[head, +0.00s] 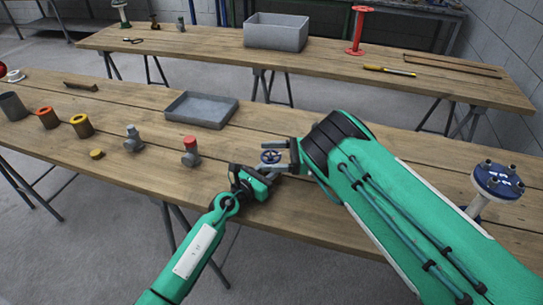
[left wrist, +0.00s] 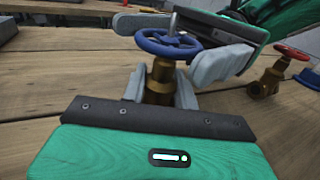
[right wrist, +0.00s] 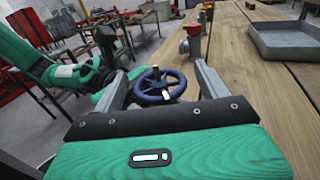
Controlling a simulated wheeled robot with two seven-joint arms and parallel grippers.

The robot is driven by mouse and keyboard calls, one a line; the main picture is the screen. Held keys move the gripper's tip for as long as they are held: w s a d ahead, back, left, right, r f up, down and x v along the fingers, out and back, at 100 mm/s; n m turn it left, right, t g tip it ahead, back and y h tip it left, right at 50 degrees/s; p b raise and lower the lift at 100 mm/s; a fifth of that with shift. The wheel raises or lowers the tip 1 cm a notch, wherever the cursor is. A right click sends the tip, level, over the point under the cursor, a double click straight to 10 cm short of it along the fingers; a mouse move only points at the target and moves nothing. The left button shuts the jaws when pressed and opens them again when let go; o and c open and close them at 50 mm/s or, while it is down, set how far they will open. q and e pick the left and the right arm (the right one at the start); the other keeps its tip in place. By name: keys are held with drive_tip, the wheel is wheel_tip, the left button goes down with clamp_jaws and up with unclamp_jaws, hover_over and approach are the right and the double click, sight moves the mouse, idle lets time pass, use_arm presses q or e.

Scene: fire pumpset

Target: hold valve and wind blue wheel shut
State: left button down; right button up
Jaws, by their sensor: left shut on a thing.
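The valve has a blue wheel (head: 271,157) with a small upright grey knob, on a brass body (left wrist: 160,82). It stands upright near the front edge of the table. My left gripper (head: 261,172) is shut on the brass body below the wheel. My right gripper (head: 282,157) is open, with one finger on each side of the blue wheel. The wheel sits between those fingers in the right wrist view (right wrist: 160,86). Narrow gaps seem to show there, but I cannot tell whether a finger touches the rim.
A red-topped valve (head: 190,152) and a grey fitting (head: 133,138) stand to the left. A shallow grey tray (head: 231,108) lies behind. A blue bolted flange (head: 497,180) stands at the right. A second table (head: 330,68) is at the back.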

drive_tip(key=shift+n+g, duration=0.3)
drive_tip(key=shift+g, duration=0.2)
drive_tip(key=shift+n+g, duration=0.4)
drive_tip(key=shift+g, duration=0.2)
drive_tip(key=shift+w+d+f+m+t+h, duration=0.1)
drive_tip(key=shift+w+d+m+t+h, duration=0.8)
drive_tip(key=shift+d, duration=4.85)
drive_tip(key=shift+w+d+f+m+t+h, duration=0.2)
drive_tip(key=shift+w+d+h, duration=1.3)
drive_tip(key=shift+d, duration=4.25)
drive_tip(key=shift+w+d+r+m+t+h, duration=0.1)
drive_tip(key=shift+w+d+m+t+h, duration=0.45)
drive_tip(key=shift+d+h, duration=3.25)
drive_tip(key=d+y, duration=0.4)
